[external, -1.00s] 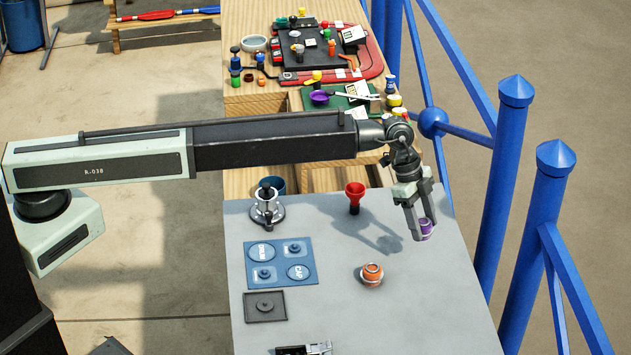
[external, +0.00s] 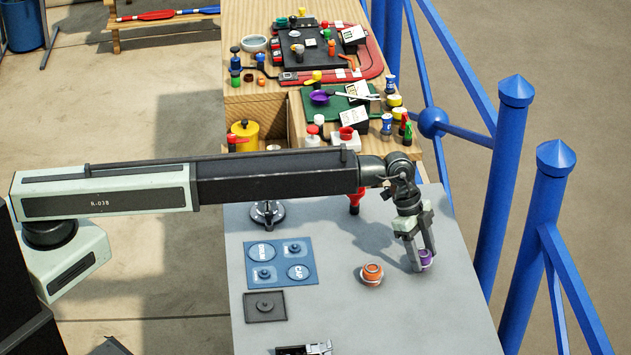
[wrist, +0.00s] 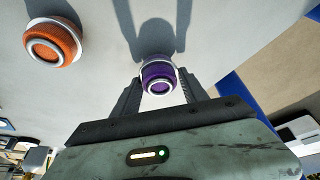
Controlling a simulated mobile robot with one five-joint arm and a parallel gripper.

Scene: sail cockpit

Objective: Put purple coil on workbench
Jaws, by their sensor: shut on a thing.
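The purple coil (external: 425,258) is between the two fingers of my gripper (external: 419,264). My gripper is shut on it and points down at the right side of the grey workbench (external: 350,320). The coil is low, at or just above the bench top; I cannot tell whether it touches. In the wrist view the purple coil (wrist: 158,80) with its pale rim sits between the fingertips (wrist: 160,88), over the bench surface.
An orange coil (external: 371,274) stands on the bench left of my gripper; it also shows in the wrist view (wrist: 52,42). A blue panel (external: 281,262) and a dark square tray (external: 265,306) lie further left. Blue railing posts (external: 535,240) stand right of the bench.

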